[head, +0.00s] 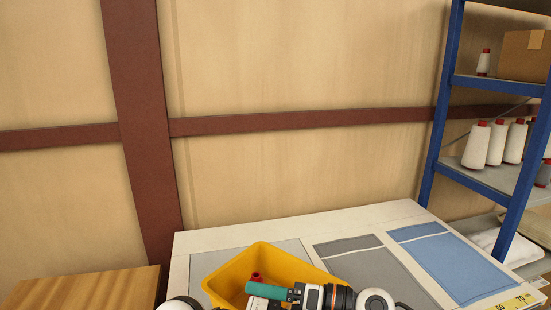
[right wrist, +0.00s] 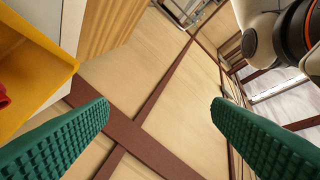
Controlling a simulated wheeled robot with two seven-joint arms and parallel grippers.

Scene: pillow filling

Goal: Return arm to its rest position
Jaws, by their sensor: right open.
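My right gripper (head: 265,290) shows at the bottom of the head view, its green finger in front of the yellow bin. In the right wrist view my right gripper (right wrist: 160,108) has its two green ribbed fingers wide apart with nothing between them. My right arm comes in along the bottom edge of the head view, and most of it is cut off. No fingers of my left gripper show.
A yellow bin (head: 223,272) with a red item (head: 257,277) inside stands on the white table (head: 385,214). Grey (head: 350,247) and blue (head: 442,262) cloth pieces lie on the table. A blue shelf (head: 435,130) with several thread cones (head: 477,146) stands right. A wooden surface (head: 82,290) is left.

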